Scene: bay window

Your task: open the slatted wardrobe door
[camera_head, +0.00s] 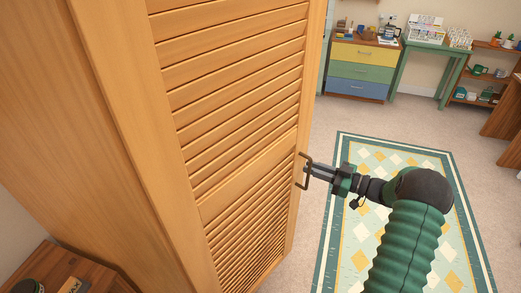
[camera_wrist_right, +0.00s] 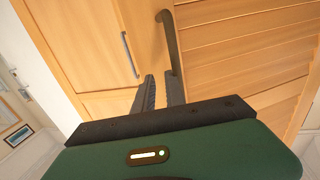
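The slatted wardrobe door (camera_head: 235,95) is light wood and fills the middle of the head view. It looks flush with its frame, with no opening visible. Its dark bar handle (camera_head: 302,181) is on its right edge and also shows in the wrist view (camera_wrist_right: 169,38). My right gripper (camera_head: 312,170) is at the handle's middle. In the wrist view its two dark fingers (camera_wrist_right: 161,82) stand a little apart, and the handle meets the right-hand finger. Whether the bar lies between them is unclear. My left gripper is not in view.
A wooden side table (camera_head: 95,275) stands at the lower left. A patterned rug (camera_head: 400,150) lies on clear floor to the right. A coloured drawer unit (camera_head: 358,72), a green table (camera_head: 425,45) and shelves (camera_head: 480,80) stand at the back. Another grey handle (camera_wrist_right: 130,55) shows in the wrist view.

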